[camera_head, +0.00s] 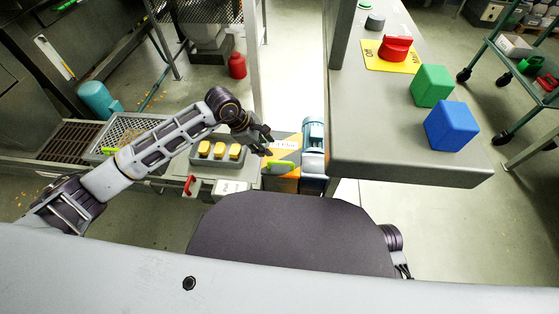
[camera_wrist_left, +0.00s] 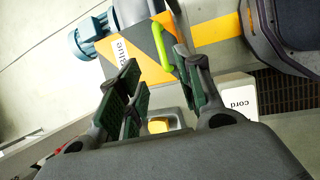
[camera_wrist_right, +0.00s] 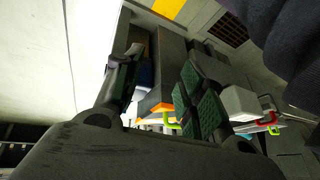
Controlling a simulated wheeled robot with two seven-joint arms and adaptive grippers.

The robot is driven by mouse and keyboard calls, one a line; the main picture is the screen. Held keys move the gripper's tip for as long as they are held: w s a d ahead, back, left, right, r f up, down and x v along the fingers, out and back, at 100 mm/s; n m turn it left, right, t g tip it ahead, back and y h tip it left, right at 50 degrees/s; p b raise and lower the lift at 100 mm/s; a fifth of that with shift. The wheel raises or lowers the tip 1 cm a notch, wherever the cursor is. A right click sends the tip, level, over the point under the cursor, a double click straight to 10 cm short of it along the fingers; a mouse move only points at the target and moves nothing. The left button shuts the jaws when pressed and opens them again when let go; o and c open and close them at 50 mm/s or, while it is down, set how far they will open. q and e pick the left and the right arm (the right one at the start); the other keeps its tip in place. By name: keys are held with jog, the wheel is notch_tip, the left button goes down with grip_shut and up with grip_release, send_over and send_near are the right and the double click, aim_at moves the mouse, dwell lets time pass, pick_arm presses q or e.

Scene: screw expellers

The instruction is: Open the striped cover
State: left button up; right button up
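The striped cover (camera_head: 291,156), orange and dark grey with a green handle (camera_head: 281,163), is beside a blue motor (camera_head: 313,137). In the left wrist view the cover (camera_wrist_left: 146,48) has diagonal stripes and a white label, and its green handle (camera_wrist_left: 163,42) shows beyond my fingertips. My left gripper (camera_head: 265,145) is open and empty, just left of and above the cover in the head view; it also shows in the left wrist view (camera_wrist_left: 158,68). My right gripper (camera_wrist_right: 157,75) is open and empty in its wrist view. There a green handle (camera_wrist_right: 174,126) and an orange edge show between its fingers.
Yellow switches (camera_head: 219,151) and a red handle (camera_head: 190,185) lie left of the cover. A grey counter (camera_head: 365,130) with a red knob (camera_head: 396,47), a green cube (camera_head: 431,86) and a blue cube (camera_head: 451,126) stands at right. A mesh tray (camera_head: 128,130) is at left.

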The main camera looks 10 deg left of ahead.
aim_at(281, 162)
pick_arm(q)
jog(key=b+x, duration=0.3)
jog(key=x, duration=0.7)
jog(key=shift+d+f, duration=0.15)
jog(key=shift+f, duration=0.15)
jog(key=shift+b+x, duration=0.55)
jog(key=shift+x, duration=0.6)
pick_arm(e)
notch_tip(281, 162, down, 8)
jog(key=a+t+y, duration=0.1)
jog(key=shift+w+a+r+m+t, duration=0.2)
jog(key=shift+a+m+t, duration=0.1)
jog(key=shift+m, duration=0.1)
pick_arm(q)
grip_shut()
